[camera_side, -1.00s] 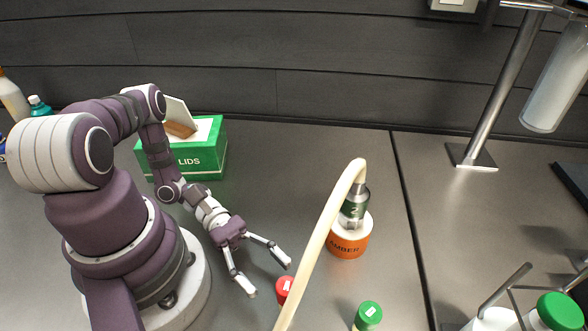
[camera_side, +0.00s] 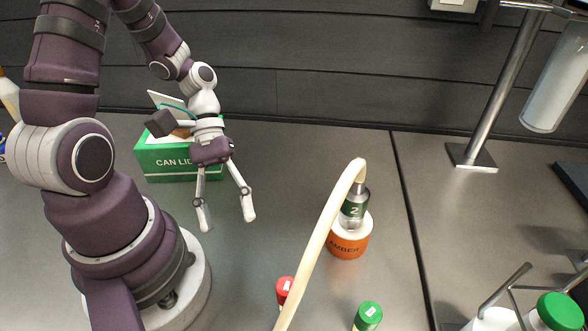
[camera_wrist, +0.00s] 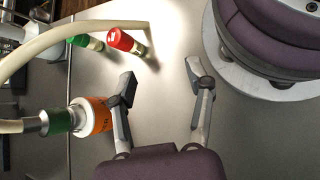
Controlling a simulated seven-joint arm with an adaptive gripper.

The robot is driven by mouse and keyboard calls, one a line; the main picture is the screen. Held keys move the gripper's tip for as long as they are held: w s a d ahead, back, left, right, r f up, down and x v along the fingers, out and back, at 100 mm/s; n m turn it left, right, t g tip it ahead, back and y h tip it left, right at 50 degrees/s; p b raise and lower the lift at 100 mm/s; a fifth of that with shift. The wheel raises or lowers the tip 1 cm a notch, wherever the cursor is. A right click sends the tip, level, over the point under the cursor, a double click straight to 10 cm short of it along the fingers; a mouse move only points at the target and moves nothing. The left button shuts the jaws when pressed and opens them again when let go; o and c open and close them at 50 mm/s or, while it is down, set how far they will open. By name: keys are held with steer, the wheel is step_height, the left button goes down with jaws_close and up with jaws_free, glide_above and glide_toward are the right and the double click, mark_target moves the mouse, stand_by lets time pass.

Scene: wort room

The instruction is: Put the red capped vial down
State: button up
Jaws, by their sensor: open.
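The red capped vial (camera_side: 284,288) stands on the worktop at the bottom of the side view, partly hidden behind the pale hose. In the wrist view the red capped vial (camera_wrist: 124,41) is beyond my fingertips, to the left, and clear of them. My gripper (camera_side: 226,222) is open and empty, pointing down above the worktop in front of the green box. In the wrist view my gripper (camera_wrist: 160,82) shows its two fingers wide apart with only bare worktop between them.
A green capped vial (camera_side: 368,314) stands right of the red one. A pale hose (camera_side: 326,222) arches to a fitting marked 2 (camera_side: 354,209) on an orange AMBER container (camera_side: 348,243). A green lids box (camera_side: 180,163) stands behind my gripper. Worktop between box and vials is clear.

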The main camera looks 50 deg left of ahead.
steer(key=w+a+r+m+t+y, duration=0.1)
steer(key=w+r+m+t+y, duration=0.1)
steer(key=r+m+t+y, duration=0.2)
steer(key=w+a+r+m+t+y, duration=0.1)
steer(key=w+r+m+t+y, duration=0.1)
steer(key=r+m+t+y, duration=0.2)
step_height(320, 180, up, 4)
steer(key=shift+a+f+m+y, duration=0.2)
steer(key=shift+a+m+y, duration=0.15)
steer(key=shift+m, duration=0.75)
steer(key=shift+o, duration=0.7)
steer(key=shift+r+t, duration=0.3)
steer(key=shift+f, duration=0.1)
